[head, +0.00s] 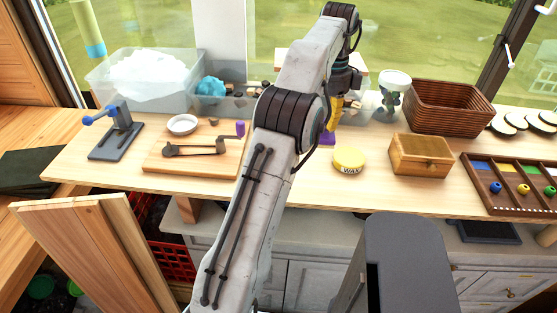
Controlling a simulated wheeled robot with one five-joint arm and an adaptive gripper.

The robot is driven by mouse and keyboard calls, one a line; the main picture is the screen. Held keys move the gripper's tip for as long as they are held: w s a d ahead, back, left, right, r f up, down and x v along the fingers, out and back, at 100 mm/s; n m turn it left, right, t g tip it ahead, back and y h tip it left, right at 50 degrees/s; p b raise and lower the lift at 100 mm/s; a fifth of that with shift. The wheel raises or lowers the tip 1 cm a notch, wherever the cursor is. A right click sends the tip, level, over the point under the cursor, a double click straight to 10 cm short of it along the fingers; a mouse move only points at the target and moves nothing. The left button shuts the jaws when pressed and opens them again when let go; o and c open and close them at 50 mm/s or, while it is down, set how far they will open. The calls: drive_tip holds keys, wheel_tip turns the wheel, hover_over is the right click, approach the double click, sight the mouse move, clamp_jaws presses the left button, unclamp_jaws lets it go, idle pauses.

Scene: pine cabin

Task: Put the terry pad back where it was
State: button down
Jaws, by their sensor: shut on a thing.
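My gripper (335,118) hangs over the middle of the long wooden bench, behind my own arm link, with its yellow fingers pointing down. It is shut on a small purple piece, the terry pad (327,138), which shows only in part at the fingertips. My arm hides part of it, and I cannot tell whether its underside touches the bench. A yellow round tin marked WAX (349,159) stands just in front and to the right of it.
A wooden board (165,165) with a metal tool lies on the left, a blue-handled clamp (117,130) beyond it. A wooden box (421,155), a wicker basket (449,105) and a slotted tray (509,187) stand right. Bare bench (310,188) shows in front of the tin.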

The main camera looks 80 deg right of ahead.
drive_tip(key=shift+w+a+f+b, duration=0.3)
drive_tip(key=shift+w+a+f, duration=0.3)
drive_tip(key=shift+w+f, duration=0.7)
drive_tip(key=shift+w+a+f+b, duration=0.3)
drive_tip(key=shift+w+a+f, duration=0.25)
drive_tip(key=shift+w+f, duration=0.75)
drive_tip(key=shift+w+a+f+b, duration=0.3)
drive_tip(key=shift+w+a+f, duration=0.45)
drive_tip(key=shift+f, duration=0.9)
drive_tip(key=shift+d+f, duration=0.1)
drive_tip(key=shift+d, duration=0.05)
drive_tip(key=shift+f, duration=0.15)
drive_tip(key=c, duration=1.1)
unclamp_jaws()
